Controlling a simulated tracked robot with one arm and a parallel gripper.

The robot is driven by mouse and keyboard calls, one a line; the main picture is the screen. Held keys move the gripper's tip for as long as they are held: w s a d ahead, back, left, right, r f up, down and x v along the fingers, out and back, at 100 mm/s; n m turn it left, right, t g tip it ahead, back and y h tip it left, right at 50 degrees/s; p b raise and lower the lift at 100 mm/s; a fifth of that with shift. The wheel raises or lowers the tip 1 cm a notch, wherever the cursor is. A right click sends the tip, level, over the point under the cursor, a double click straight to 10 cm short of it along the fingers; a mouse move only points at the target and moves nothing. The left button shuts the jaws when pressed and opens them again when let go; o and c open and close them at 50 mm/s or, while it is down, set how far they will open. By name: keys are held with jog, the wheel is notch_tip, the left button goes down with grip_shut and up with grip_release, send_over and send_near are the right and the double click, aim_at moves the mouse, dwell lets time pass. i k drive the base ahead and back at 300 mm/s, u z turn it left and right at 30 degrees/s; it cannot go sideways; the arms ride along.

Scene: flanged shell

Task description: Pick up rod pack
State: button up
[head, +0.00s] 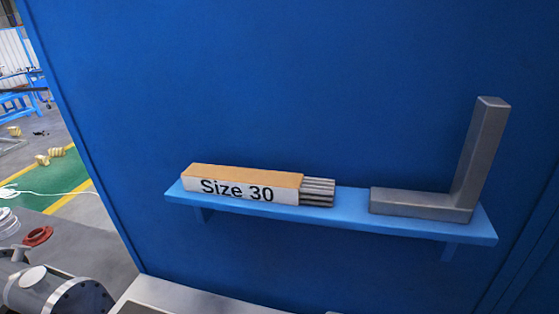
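The rod pack (243,186) is a long box with an orange-tan top and a white side marked "Size 30". Several grey rods stick out of its right end. It lies flat on the left part of a light blue shelf (350,225) on a blue wall. My gripper is not in view, and nothing is seen touching the pack.
A grey L-shaped metal piece (425,202) stands on the shelf's right part, with a gap between it and the rods. The blue wall (300,80) rises behind.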

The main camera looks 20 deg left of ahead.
aim_at(289, 189)
jog(key=z, duration=0.05)
jog(key=i, duration=0.85)
jog(key=u, duration=0.1)
